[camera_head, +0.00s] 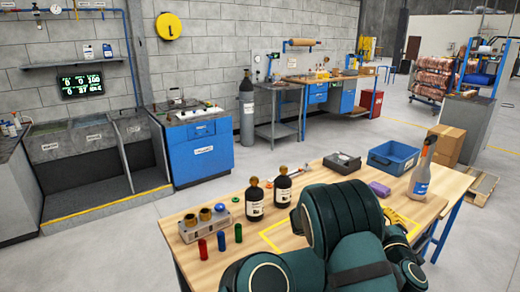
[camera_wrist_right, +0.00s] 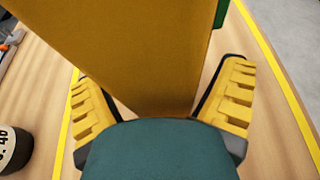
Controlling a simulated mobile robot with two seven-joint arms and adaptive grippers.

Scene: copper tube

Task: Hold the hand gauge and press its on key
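In the right wrist view the large yellow body I take for the hand gauge (camera_wrist_right: 140,50) fills the upper middle. My right gripper (camera_wrist_right: 158,118) has a ridged yellow finger on each side of it, and both sides of the body meet the fingers near the palm. A small green part (camera_wrist_right: 221,12) shows at the body's upper right edge; I cannot tell whether it is the on key. In the head view dark green arm links cover the table's near side and hide the gauge.
On the wooden table (camera_head: 320,177) stand two dark bottles (camera_head: 255,200), a rack (camera_head: 205,221), coloured cylinders (camera_head: 221,240), a blue bin (camera_head: 393,158), a grey device (camera_head: 342,162), a purple block (camera_head: 380,189) and a spray bottle (camera_head: 421,170). Yellow tape (camera_head: 272,238) marks the table near my arms.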

